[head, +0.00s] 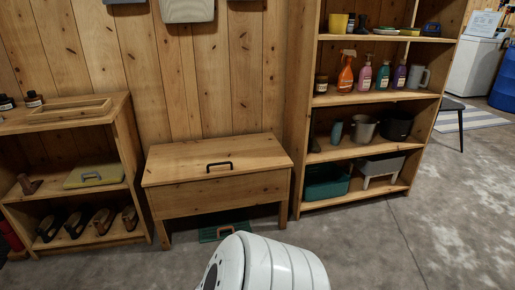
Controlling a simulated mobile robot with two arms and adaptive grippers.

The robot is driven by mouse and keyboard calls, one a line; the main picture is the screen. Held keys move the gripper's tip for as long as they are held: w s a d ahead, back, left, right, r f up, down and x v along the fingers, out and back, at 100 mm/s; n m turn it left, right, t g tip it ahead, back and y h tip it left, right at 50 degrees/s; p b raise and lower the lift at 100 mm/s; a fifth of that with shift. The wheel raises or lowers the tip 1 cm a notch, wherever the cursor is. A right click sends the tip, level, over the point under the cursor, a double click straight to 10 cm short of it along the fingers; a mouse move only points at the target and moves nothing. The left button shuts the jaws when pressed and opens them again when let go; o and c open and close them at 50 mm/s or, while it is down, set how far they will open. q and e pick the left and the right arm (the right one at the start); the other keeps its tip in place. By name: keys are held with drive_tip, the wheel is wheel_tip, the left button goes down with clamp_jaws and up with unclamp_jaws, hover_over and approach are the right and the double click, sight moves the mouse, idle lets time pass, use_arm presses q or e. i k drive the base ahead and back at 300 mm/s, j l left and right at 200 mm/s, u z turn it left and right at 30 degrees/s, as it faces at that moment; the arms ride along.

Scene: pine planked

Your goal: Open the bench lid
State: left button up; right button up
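The wooden bench (217,183) stands against the planked wall, between a low shelf and a tall shelf. Its lid (180,165) lies flat and shut on top. A dark bar handle (220,166) sits on the lid near its front edge. Neither of my grippers shows in the head view. A white rounded part at the bottom centre is in front of the bench and apart from it.
A low shelf (66,112) with shoes stands left of the bench. A tall shelf (360,101) with bottles and pots stands right. The grey floor (400,240) is clear at the right front.

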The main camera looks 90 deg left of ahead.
sight(204, 159)
drive_tip(key=u, duration=3.1)
